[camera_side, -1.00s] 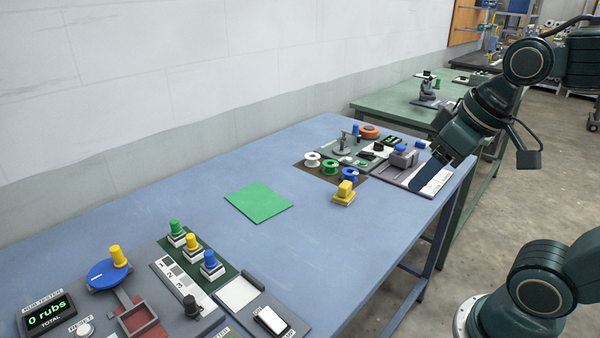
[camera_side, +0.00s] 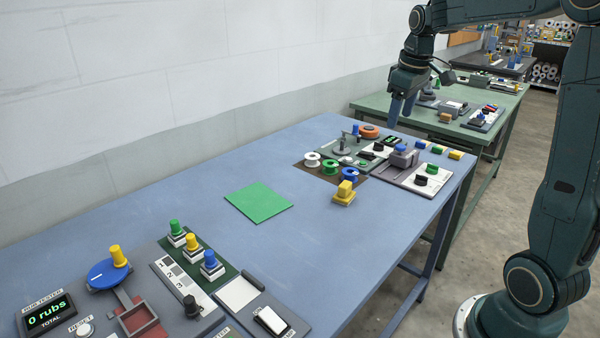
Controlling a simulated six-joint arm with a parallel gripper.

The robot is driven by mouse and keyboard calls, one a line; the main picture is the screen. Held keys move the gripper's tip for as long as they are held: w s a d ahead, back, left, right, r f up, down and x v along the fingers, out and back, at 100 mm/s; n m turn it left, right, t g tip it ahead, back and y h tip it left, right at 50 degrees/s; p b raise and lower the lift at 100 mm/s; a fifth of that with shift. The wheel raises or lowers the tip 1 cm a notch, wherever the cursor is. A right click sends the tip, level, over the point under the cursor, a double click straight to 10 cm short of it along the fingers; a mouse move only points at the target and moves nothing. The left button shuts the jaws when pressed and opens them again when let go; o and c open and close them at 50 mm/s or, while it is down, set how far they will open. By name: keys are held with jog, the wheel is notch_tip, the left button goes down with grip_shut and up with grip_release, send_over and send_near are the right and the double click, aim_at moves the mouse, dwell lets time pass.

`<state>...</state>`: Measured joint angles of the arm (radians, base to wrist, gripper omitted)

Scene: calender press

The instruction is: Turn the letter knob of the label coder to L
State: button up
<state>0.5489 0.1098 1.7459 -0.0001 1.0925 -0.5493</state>
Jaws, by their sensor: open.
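At the far right end of the blue table, a grey and white panel (camera_side: 408,178) carries a green knob (camera_side: 432,168) and a black knob (camera_side: 420,181). Another panel behind it has a black knob (camera_side: 378,146) and a small display (camera_side: 391,141) with a green character. I cannot tell which is the label coder; the lettering is too small to read. My gripper (camera_side: 401,112) is open and empty, fingers pointing down, raised above the far right end of the table. It appears apart from every knob.
White, green and blue spools (camera_side: 330,167) and a yellow block (camera_side: 345,190) stand left of the panels. A green mat (camera_side: 259,202) lies mid-table with free room around it. The rub tester (camera_side: 46,314) and a colored stamp rack (camera_side: 196,258) fill the near left.

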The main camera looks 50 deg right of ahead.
jog(key=w+d+f+g, duration=0.1)
jog(key=d+f, duration=0.4)
jog(key=d, duration=0.6)
jog(key=y, duration=0.1)
send_over(421, 179)
notch_tip(421, 179, down, 7)
jog(key=shift+d+r+g, duration=0.15)
jog(key=shift+d+g, duration=0.1)
jog(key=shift+g, duration=0.15)
notch_tip(421, 179, down, 14)
jog(key=shift+r, duration=0.15)
jog(key=c, duration=1)
